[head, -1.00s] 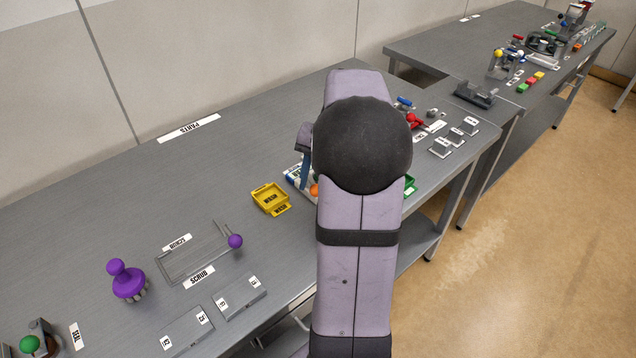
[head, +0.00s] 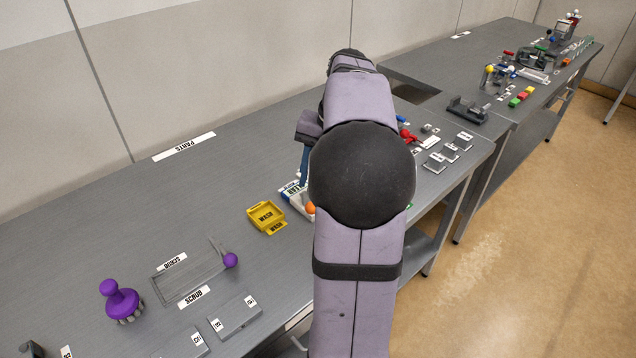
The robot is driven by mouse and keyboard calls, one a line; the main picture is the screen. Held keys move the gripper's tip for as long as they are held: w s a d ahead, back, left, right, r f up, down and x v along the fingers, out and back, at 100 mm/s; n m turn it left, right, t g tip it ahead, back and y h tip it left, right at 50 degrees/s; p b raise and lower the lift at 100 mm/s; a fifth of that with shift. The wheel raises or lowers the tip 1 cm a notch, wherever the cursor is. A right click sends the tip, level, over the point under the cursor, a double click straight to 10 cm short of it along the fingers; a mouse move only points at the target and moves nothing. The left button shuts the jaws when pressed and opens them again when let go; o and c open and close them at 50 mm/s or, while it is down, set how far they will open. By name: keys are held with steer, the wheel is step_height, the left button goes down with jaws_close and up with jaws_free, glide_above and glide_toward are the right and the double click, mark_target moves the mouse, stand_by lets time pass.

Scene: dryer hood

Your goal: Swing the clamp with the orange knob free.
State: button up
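The orange knob (head: 310,208) shows as a small orange ball just left of my arm. It lies by a white labelled holder (head: 294,194). The clamp's body and arm are hidden behind my arm, so how the clamp stands cannot be seen. Of my gripper (head: 304,170), only what looks like a narrow blue finger shows, pointing down above the white holder below a dark grey block. The rest is hidden by my arm. I cannot tell whether it touches anything.
A yellow WASH tray (head: 266,217) stands left of the holder. A scrub frame with a purple ball (head: 230,260) and a purple knobbed brush (head: 120,300) are nearer left. Red-handled parts (head: 407,136) and grey blocks (head: 435,162) lie right of my arm.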

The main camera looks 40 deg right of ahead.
steer(key=shift+c, duration=0.4)
steer(key=shift+r, duration=0.1)
steer(key=c, duration=0.5)
steer(key=shift+r+p, duration=0.25)
steer(key=shift+p, duration=0.1)
jaws_close()
step_height(320, 180, up, 6)
steer(key=a+r+g+y+p, duration=0.1)
steer(key=a+y+p, duration=0.1)
steer(key=p, duration=1.1)
steer(key=w+f+m, duration=0.1)
steer(key=m, duration=0.3)
steer(key=w+f+m+t+p, duration=0.1)
steer(key=m, duration=0.4)
steer(key=w+a+f+m+p, duration=0.1)
steer(key=m, duration=0.3)
steer(key=shift+a+f, duration=0.1)
steer(key=shift+f, duration=0.25)
